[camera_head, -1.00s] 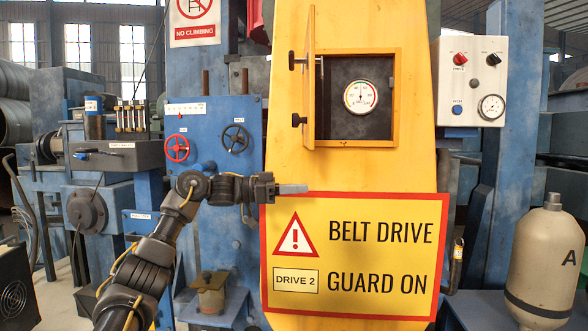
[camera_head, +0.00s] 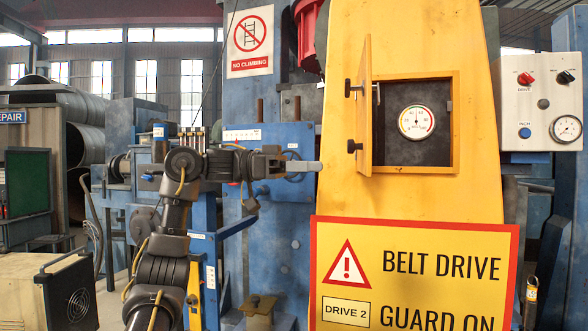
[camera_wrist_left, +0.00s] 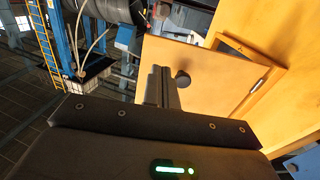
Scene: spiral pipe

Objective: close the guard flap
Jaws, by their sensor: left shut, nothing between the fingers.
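The guard flap (camera_head: 364,105) is a yellow door hinged at the left side of a square opening in the yellow belt guard (camera_head: 470,120). It stands open, swung out and seen nearly edge-on, with two black knobs on its outer face. Inside the dark recess is a round gauge (camera_head: 416,122). My left gripper (camera_head: 318,166) is shut and empty, pointing right, left of the flap and a little below its lower knob. In the left wrist view the shut fingers (camera_wrist_left: 165,88) point toward the flap (camera_wrist_left: 195,75), with one black knob close by; contact cannot be told. My right gripper is out of view.
A "Belt drive guard on" sign (camera_head: 415,275) covers the guard below the opening. A grey control box (camera_head: 540,100) is at the right. Blue machinery (camera_head: 265,225) stands behind my left arm. A fan unit (camera_head: 60,290) stands at the lower left.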

